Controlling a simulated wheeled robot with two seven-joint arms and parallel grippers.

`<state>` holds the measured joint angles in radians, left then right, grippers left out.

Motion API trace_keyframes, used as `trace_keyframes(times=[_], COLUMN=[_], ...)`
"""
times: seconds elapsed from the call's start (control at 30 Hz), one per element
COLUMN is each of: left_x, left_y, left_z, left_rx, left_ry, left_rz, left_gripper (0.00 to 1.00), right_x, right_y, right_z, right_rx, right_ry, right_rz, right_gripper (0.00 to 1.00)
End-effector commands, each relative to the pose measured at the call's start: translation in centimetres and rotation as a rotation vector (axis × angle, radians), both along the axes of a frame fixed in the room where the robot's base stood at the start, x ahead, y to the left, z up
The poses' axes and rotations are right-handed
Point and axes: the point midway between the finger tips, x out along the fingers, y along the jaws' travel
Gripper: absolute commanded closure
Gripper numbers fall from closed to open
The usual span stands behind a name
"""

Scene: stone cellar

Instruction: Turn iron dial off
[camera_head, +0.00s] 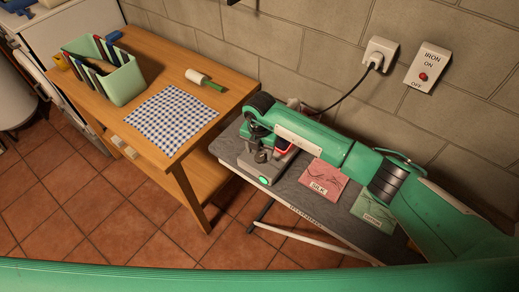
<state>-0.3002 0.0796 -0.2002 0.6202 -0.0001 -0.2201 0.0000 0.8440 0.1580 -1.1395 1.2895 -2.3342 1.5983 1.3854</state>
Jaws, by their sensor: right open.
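My right arm reaches in from the right over the ironing board (312,218). My right gripper (268,163) is over the board's left end and is open. A small dark and red thing (283,149) shows beside the gripper; it may be part of the iron, which is mostly hidden by my arm. I cannot make out a dial on it. On the wall is a white plate (413,72) marked IRON, ON and OFF, with a red round knob or button (423,77). The gripper is well away from this plate. My left gripper is not in view.
Pink SILK (321,183) and green (373,212) cards lie on the board. A plugged cord hangs from the socket (381,52).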

Motion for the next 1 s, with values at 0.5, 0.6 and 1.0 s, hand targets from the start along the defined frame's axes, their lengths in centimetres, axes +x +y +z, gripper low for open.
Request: trace_keyframes(times=[0.5,0.6,1.0], left_x=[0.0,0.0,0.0], left_y=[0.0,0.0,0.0], left_z=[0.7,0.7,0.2], left_rx=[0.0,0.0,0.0], left_ry=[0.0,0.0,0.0], left_rz=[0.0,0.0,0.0], left_gripper=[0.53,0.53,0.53], right_x=[0.0,0.0,0.0], right_y=[0.0,0.0,0.0], right_z=[-2.0,-2.0,-2.1], right_rx=[0.001,0.001,0.0], right_ry=[0.0,0.0,-0.001], right_rz=[0.001,0.001,0.023], right_gripper=[0.44,0.64,0.89])
